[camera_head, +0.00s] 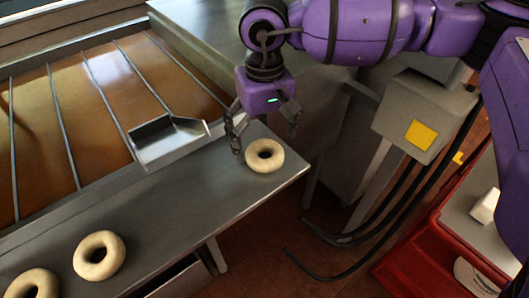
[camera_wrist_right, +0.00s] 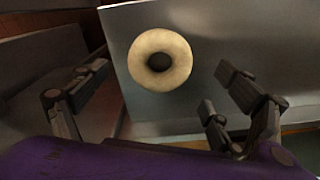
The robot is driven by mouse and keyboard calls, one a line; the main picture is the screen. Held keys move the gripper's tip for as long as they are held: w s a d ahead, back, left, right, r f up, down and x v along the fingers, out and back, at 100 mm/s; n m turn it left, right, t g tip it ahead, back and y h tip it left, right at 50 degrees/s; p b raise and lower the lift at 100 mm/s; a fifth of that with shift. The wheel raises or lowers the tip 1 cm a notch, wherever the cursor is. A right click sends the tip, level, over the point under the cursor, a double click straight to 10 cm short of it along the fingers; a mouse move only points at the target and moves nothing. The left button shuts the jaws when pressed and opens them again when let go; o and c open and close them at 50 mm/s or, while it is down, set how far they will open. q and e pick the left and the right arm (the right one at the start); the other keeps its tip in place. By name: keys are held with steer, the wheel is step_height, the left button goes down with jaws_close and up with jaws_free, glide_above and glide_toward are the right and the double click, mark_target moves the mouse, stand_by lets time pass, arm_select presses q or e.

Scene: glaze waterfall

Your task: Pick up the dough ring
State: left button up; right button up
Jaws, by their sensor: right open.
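A pale dough ring (camera_head: 264,155) lies flat near the right end of a grey metal counter (camera_head: 185,205). It also shows in the right wrist view (camera_wrist_right: 160,59), ahead of the fingers and apart from them. My right gripper (camera_head: 264,135) is open and empty just above and behind this ring, with its fingers pointing down. In the right wrist view its fingers (camera_wrist_right: 158,92) stand wide apart, to the left and right below the ring. Two more dough rings lie at the lower left, one whole (camera_head: 99,256) and one cut by the frame edge (camera_head: 33,284). My left gripper is not in view.
A wide vat of brown liquid (camera_head: 60,120) with thin metal bars lies behind the counter. A small metal chute (camera_head: 168,139) sits at its front edge. A grey box with a yellow square (camera_head: 422,118) and black hoses stand to the right. The counter between the rings is clear.

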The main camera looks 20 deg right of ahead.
mark_target(265, 148)
step_height(265, 148, down, 4)
steer(key=shift+w+d+f, duration=0.1)
steer(key=shift+w, duration=0.05)
steer(key=c, duration=1.2)
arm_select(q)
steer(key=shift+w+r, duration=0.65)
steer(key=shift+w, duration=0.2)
